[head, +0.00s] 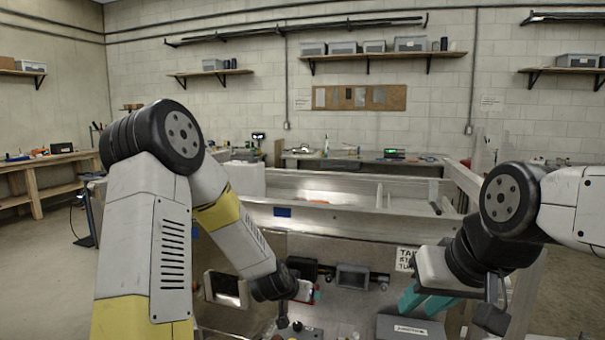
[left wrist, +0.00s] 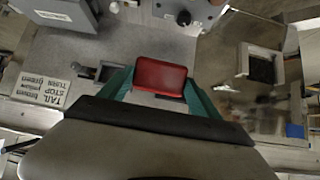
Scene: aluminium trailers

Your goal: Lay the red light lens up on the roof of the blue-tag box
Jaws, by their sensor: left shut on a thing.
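The red light lens (left wrist: 158,76) is a red rounded rectangle, held between the teal fingers of my left gripper (left wrist: 160,95) in the left wrist view. In the head view the left gripper (head: 305,292) is above the work surface at lower centre, and only a bit of red lens (head: 317,296) shows. A blue tag (head: 282,212) is on the front face of a long aluminium body (head: 345,222) behind the grippers. I cannot tell whether that body is the blue-tag box. My right gripper (head: 423,301) has teal fingers apart, with nothing seen between them.
A grey labelled case (head: 408,328) lies below my right gripper. An open square frame (head: 227,289) is left of my left gripper. Small dark-framed parts (head: 352,277) are fixed along the trailer face.

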